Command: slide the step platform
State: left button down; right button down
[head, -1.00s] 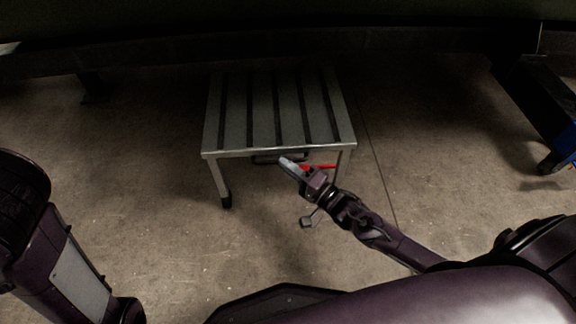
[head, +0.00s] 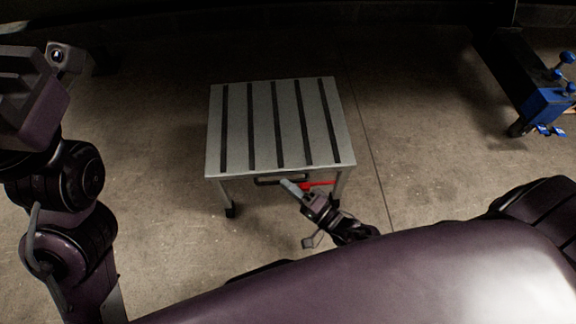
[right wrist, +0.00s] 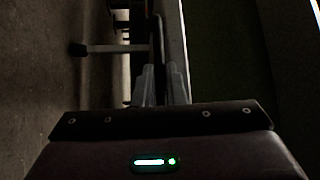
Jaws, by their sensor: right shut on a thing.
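The step platform (head: 262,127) is a low grey table with dark strips across its top and dark feet. It stands on the floor at the middle of the head view. A dark bar handle (head: 266,182) sits under its front edge. My right gripper (head: 289,186) is at this front edge, shut on the handle. In the right wrist view, its fingers (right wrist: 162,85) close around the dark bar (right wrist: 158,38), beside the platform's pale edge (right wrist: 179,45). My left arm rises at the left of the head view; its fingers are out of frame.
A red bar (head: 318,184) shows under the platform's front right. A dark stand with a blue end (head: 545,105) is at the right. A dark structure spans the top of the view. The concrete floor on both sides of the platform is clear.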

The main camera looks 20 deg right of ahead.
jog(key=shift+s+a, duration=0.15)
jog(key=shift+s, duration=0.4)
jog(key=c, duration=1.5)
grip_release()
